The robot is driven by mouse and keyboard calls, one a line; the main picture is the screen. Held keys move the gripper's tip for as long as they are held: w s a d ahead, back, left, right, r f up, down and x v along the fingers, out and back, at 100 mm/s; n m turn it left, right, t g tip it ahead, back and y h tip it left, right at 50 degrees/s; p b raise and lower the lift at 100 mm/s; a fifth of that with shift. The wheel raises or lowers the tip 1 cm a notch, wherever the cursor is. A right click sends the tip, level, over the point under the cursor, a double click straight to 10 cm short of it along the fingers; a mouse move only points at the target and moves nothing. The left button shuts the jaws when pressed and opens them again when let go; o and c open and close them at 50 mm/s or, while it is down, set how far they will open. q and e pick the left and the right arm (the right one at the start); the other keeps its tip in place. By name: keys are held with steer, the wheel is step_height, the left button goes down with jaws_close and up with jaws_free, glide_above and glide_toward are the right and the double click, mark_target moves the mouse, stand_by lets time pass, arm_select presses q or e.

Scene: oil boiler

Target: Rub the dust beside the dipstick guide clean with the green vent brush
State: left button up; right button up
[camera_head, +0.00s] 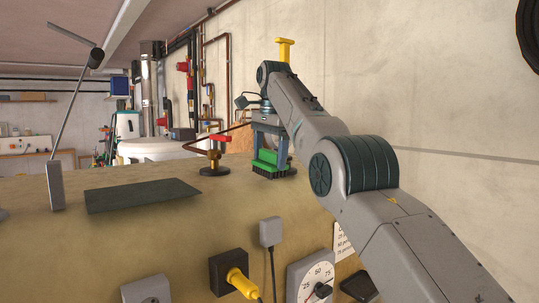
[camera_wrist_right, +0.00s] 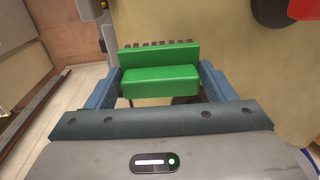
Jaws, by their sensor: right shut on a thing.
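My right gripper (camera_head: 268,143) is shut on the green vent brush (camera_head: 266,165), low over the far part of the tan top. The brush's dark bristles point down and appear at or very near the surface. In the right wrist view the brush (camera_wrist_right: 160,82) lies across between the two blue-grey fingers of the gripper (camera_wrist_right: 160,88). A yellow T-shaped handle (camera_head: 285,46) shows behind the right arm; I cannot tell whether it belongs to the dipstick guide. The guide and the dust cannot be made out clearly. My left gripper is not in view.
A red-handled valve (camera_head: 219,139) on a dark round base stands just left of the brush. A dark flat sheet (camera_head: 140,196) and a grey upright post (camera_head: 55,186) are farther left. A yellow plug (camera_head: 240,283) and a dial (camera_head: 313,284) are on the front face.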

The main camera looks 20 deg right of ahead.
steer(key=shift+f+b, duration=0.8)
stand_by(1.0)
